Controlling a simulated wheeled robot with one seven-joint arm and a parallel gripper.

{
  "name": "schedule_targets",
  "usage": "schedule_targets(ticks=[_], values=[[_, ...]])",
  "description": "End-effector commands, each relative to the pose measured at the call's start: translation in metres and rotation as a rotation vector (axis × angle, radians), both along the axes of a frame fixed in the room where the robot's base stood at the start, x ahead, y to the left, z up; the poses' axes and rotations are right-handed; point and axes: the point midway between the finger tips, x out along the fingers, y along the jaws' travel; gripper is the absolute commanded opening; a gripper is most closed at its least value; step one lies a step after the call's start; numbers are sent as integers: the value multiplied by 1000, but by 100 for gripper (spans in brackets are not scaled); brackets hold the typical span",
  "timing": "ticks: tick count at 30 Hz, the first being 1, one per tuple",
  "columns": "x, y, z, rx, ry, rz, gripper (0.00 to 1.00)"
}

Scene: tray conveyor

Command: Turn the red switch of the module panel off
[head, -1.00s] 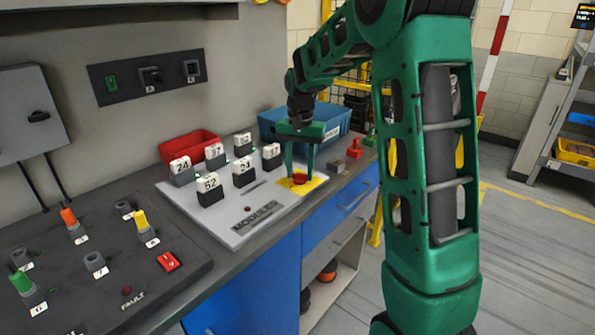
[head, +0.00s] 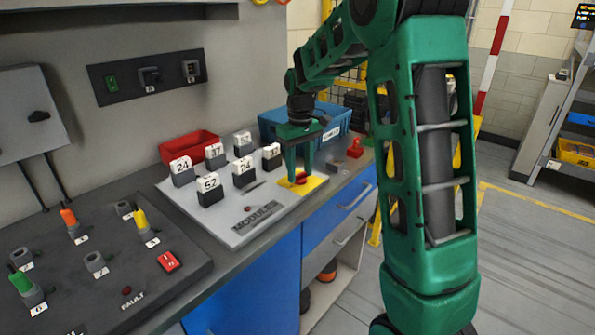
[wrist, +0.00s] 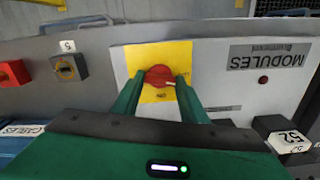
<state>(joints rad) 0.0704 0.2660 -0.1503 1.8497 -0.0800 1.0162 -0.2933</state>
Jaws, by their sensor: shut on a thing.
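The module panel (head: 228,222) is a light grey sloped board with a MODULES label and several numbered black modules. Its red switch (head: 299,178) is a round knob on a yellow plate (head: 313,186) at the panel's right end. In the wrist view the red knob (wrist: 160,76) sits on the yellow plate (wrist: 178,52), with a pale mark on its right side. My gripper (head: 297,180) reaches down over the knob. In the wrist view the green fingers of my gripper (wrist: 158,80) are shut on the knob, one on each side.
A blue bin (head: 328,122) and a red bin (head: 190,147) stand behind the panel. A small red switch (head: 355,147) stands to the right of the plate. A dark panel with coloured plugs (head: 92,262) lies at the left. The floor at right is clear.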

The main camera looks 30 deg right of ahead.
Motion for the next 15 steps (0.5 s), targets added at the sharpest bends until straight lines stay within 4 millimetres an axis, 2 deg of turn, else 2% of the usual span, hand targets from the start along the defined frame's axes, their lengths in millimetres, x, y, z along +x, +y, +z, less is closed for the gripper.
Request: schedule_targets(ticks=[6,15], values=[[3,1,2,-1,-8,132,17],[3,0,2,-1,-8,220,17]])
